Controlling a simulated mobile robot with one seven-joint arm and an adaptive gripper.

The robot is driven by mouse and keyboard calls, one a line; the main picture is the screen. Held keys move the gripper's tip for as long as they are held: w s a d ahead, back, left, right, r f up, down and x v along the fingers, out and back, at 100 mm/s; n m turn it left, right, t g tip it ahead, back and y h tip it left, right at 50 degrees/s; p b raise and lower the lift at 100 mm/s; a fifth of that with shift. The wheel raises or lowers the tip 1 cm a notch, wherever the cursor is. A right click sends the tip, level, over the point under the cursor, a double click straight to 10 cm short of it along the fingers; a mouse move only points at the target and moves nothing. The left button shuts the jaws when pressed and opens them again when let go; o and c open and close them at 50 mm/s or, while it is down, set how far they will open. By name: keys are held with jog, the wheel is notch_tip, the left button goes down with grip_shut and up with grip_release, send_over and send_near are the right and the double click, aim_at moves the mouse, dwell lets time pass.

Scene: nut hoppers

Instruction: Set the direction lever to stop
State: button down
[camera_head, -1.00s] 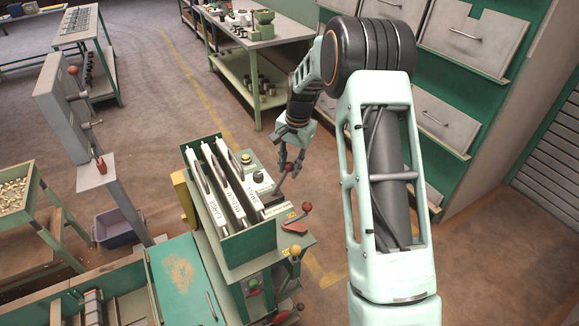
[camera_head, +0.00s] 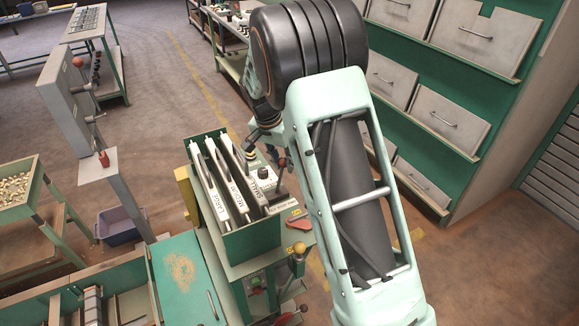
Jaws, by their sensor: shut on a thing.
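The machine's control top (camera_head: 274,208) is beside the labelled hoppers. A dark lever (camera_head: 277,186) rises from it, and its upper end meets my gripper (camera_head: 282,160). My gripper is shut on this lever's top, though my own arm hides most of the fingers and the knob. I cannot read any stop mark, so the lever's setting cannot be told. A second, red lever plate (camera_head: 298,222) lies at the front right of the panel, partly covered by my arm.
Three white labelled dividers stand in a green hopper box (camera_head: 252,244). A yellow knob (camera_head: 299,249) is at the front. A grey post (camera_head: 65,105) with red-knobbed levers stands left. Grey drawers (camera_head: 415,95) line the right.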

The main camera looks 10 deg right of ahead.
jog(key=shift+s+a+h+b, duration=0.15)
jog(key=shift+a+h+b, duration=0.3)
jog(key=shift+a, duration=0.25)
jog(key=shift+s+a+r+b, duration=0.1)
jog(key=shift+s+a+b, duration=0.1)
jog(key=shift+a, duration=0.2)
jog(key=shift+s+a+r+b, duration=0.1)
jog(key=shift+a+b, duration=0.05)
jog(key=shift+a, duration=0.25)
jog(key=shift+f, duration=0.1)
jog(key=c, duration=1.7)
grip_release()
jog(key=v, duration=1.2)
jog(key=shift+s, duration=0.2)
